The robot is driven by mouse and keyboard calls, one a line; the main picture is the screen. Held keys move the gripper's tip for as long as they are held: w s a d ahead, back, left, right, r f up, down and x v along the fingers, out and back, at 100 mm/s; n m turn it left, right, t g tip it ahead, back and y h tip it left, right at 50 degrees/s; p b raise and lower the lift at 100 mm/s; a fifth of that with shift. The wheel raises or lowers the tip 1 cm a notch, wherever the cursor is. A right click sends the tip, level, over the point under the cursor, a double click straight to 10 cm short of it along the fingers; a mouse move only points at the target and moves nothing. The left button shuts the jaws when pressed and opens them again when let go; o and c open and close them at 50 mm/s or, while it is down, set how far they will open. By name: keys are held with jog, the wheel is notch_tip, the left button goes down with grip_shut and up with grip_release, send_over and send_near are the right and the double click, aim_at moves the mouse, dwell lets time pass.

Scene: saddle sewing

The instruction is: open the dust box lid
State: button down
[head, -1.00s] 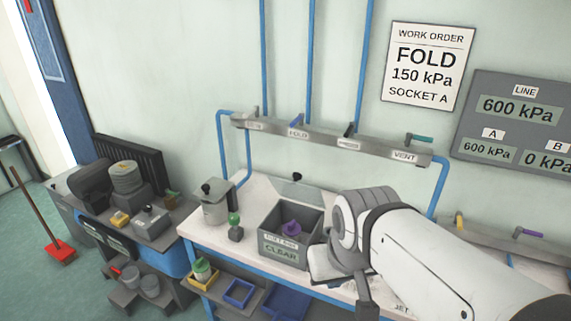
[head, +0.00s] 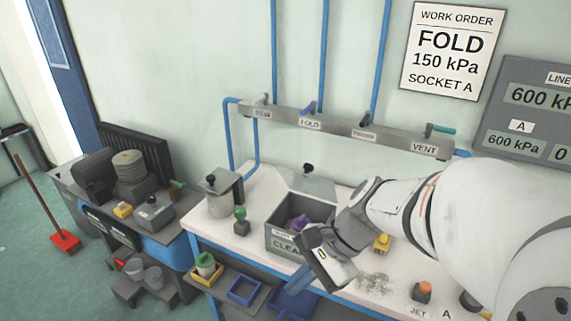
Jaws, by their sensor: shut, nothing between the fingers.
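The dust box (head: 284,242) is a grey open-topped box on the white bench, its front label partly covered by my gripper. Its lid (head: 318,188), grey with a black knob, stands tilted back at the box's rear edge, so the box is open. A purple object (head: 299,222) shows inside.
A grey canister (head: 219,202) and a green-knobbed piece (head: 241,222) stand left of the box. A yellow piece (head: 381,243) and an orange-topped piece (head: 422,291) are at the right. A valve rail (head: 340,128) runs above the bench.

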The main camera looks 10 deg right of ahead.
aim_at(308, 186)
jog(key=w+d+f+m+t+y+b, duration=0.25)
jog(key=w+d+m+t, duration=0.55)
jog(key=m, duration=0.5)
jog(key=w+d+f+m+t+y+b, duration=0.1)
jog(key=w+d+m+t+y+b, duration=0.4)
jog(key=w+m, duration=0.6)
jog(key=w+a+r+m+p, duration=0.1)
jog(key=w, duration=0.1)
jog(key=w+a+r+t+h+p, duration=0.1)
jog(key=w+a+p, duration=0.1)
jog(key=w, duration=0.1)
jog(key=w+a+r+m+p, duration=0.1)
jog(key=w+a+p, duration=0.1)
jog(key=w, duration=0.1)
jog(key=shift+w+r+m+t+h, duration=0.1)
jog(key=shift+r+m+t+h, duration=0.2)
jog(key=shift+r+t, duration=0.1)
